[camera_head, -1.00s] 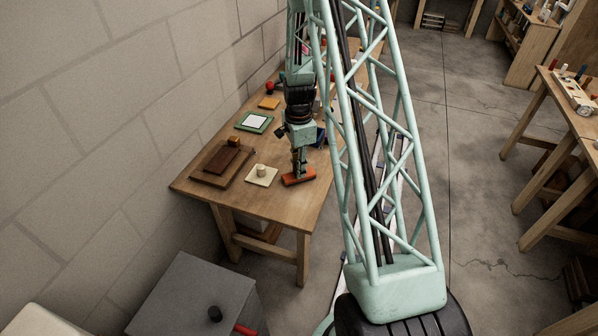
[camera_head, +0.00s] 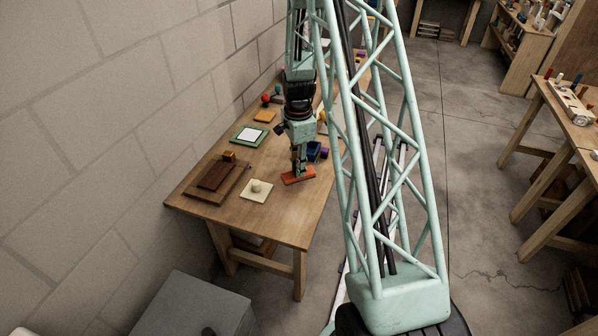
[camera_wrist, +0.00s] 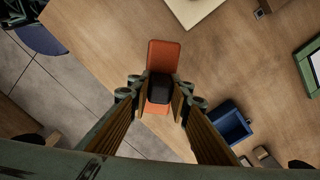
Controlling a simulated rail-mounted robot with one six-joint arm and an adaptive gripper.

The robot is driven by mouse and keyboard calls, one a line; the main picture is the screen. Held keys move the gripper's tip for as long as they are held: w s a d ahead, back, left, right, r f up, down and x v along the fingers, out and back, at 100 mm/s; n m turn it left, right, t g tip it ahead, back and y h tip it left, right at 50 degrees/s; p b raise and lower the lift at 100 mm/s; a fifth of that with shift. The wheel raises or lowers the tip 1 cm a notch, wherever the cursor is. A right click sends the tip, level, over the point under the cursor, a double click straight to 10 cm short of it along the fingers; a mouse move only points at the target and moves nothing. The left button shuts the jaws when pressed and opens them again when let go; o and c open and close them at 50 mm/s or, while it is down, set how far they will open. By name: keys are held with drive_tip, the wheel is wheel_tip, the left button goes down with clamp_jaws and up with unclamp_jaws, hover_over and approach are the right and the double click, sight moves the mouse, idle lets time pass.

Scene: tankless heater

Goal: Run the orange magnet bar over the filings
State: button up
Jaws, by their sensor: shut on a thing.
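My gripper (camera_head: 298,168) points down over the near right part of the wooden table. It is shut on the black grip of the orange magnet bar (camera_head: 298,177). In the wrist view the bar (camera_wrist: 164,54) sticks out on both sides of the gripper (camera_wrist: 160,90), its black grip between the fingers. The bar is low at the tabletop; I cannot tell if it touches. A green-framed tray (camera_head: 236,141) with a white middle lies farther back to the left, and its edge shows in the wrist view (camera_wrist: 304,62). I cannot make out any filings.
A cream plate with a knob (camera_head: 248,195) lies left of the bar. A dark wooden board (camera_head: 190,190) lies beyond it. A blue bin (camera_wrist: 229,122) stands close to my gripper. An orange pad (camera_head: 264,116) and a red ball (camera_head: 266,98) are farther back, by the wall.

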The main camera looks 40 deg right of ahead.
drive_tip(key=shift+r+p, duration=0.4)
drive_tip(key=shift+r, duration=0.95)
drive_tip(key=shift+w, duration=0.1)
